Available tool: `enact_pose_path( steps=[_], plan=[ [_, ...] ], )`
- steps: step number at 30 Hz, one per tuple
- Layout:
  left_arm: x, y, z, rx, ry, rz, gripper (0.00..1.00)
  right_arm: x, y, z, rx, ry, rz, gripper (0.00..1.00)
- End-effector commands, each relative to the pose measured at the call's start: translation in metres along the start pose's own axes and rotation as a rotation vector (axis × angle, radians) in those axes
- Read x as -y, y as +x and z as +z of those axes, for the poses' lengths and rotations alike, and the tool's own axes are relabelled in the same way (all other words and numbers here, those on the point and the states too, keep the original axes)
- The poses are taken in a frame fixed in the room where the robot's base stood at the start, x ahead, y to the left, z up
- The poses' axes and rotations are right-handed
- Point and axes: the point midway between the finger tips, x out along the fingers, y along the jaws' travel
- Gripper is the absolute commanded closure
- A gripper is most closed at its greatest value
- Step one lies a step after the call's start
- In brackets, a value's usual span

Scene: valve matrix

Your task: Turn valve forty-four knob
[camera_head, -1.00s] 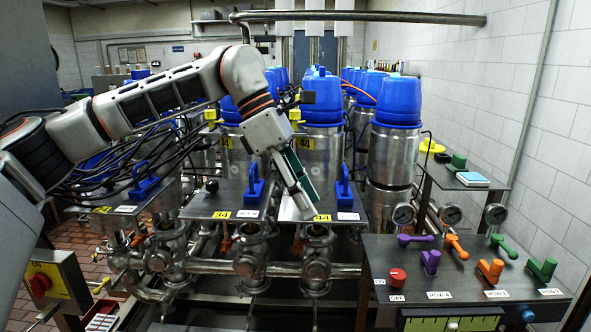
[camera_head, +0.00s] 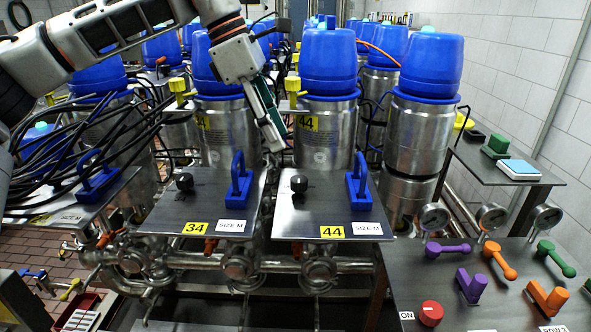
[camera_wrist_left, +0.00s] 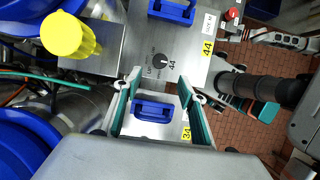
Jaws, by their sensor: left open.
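The valve forty-four knob (camera_head: 299,184) is a small black knob on a grey metal plate (camera_head: 322,215) with a yellow 44 label (camera_head: 332,232). My left gripper (camera_head: 276,143) is above and left of this knob in the head view, apart from it, with its jaws open and empty. In the left wrist view, the knob (camera_wrist_left: 159,60) shows just beyond the fingertips of my left gripper (camera_wrist_left: 158,84), with "44" printed beside it. The blue handle (camera_wrist_left: 153,112) of the 34 plate shows between the fingers, below them.
A blue handle (camera_head: 358,182) stands on the 44 plate, right of the knob. The 34 plate (camera_head: 200,208) has its own black knob (camera_head: 185,182). Steel tanks (camera_head: 324,133) rise behind. A control panel (camera_head: 450,293) with coloured levers is at right.

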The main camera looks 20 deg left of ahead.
Motion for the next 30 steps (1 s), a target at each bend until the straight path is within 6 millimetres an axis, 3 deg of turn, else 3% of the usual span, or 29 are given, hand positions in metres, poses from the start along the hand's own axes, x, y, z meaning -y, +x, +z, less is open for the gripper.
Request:
enact_pose_path(
  steps=[9,15,21,30],
  plan=[
    [0.001,0.062,0.000,-0.001,0.001,-0.005,0.59,0.000,-0.001,-0.001,0.000,-0.002,-0.001,0.67],
    [0.001,0.090,0.000,-0.001,0.001,-0.004,0.59,-0.003,-0.002,-0.004,-0.002,-0.004,0.003,0.67],
    [0.001,0.103,0.000,0.000,0.000,-0.002,0.59,-0.007,-0.002,-0.003,0.002,-0.004,0.009,0.67],
    [0.001,0.104,0.000,0.001,0.000,-0.001,0.61,-0.007,-0.002,-0.001,0.005,-0.001,0.011,0.67]
  ],
)
